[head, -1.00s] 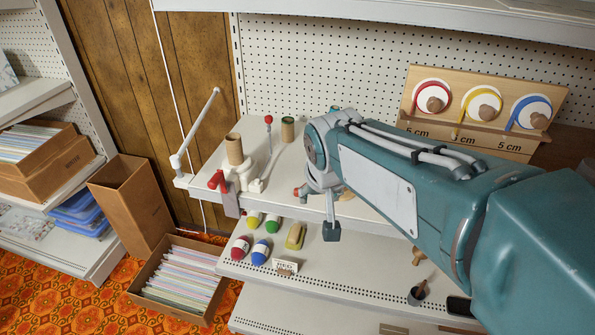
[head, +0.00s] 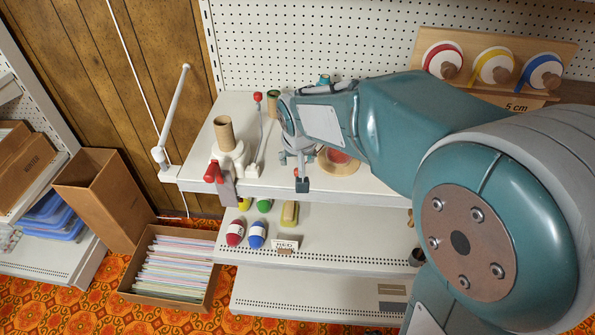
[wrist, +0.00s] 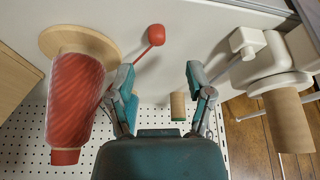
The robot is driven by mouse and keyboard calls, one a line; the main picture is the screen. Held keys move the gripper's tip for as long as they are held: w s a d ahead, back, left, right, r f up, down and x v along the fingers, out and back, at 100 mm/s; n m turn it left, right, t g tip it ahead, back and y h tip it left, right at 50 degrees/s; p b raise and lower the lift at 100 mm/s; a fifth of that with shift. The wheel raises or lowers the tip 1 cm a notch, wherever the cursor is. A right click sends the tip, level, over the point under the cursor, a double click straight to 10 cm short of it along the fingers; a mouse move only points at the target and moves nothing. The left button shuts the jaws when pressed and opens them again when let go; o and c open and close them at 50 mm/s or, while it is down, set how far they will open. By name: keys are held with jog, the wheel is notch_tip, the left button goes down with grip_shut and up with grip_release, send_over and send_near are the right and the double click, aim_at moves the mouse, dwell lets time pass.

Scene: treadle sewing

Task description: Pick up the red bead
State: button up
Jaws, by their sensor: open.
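No piece is plainly marked as the red bead. A red egg-shaped piece with a pale band (head: 235,233) lies on the lower shelf, left of a blue one (head: 257,234). A red ball (head: 257,97) tops a thin rod on the upper shelf. A red ball on a rod also shows in the wrist view (wrist: 156,34), beyond and between my fingertips, apart from them. My gripper (head: 292,172) is open and empty over the upper shelf's front part; it also shows in the wrist view (wrist: 158,78).
A red thread cone (wrist: 76,100) on a wooden disc is close beside my gripper. A white winder with a cardboard tube (head: 224,133) stands left. Ribbon rolls (head: 494,66) hang at the back right.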

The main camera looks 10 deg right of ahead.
aim_at(297, 169)
jog(key=x, duration=0.5)
jog(key=shift+s+f, duration=0.1)
jog(key=shift+s, duration=0.15)
jog(key=shift+d, duration=0.1)
jog(key=c, duration=0.8)
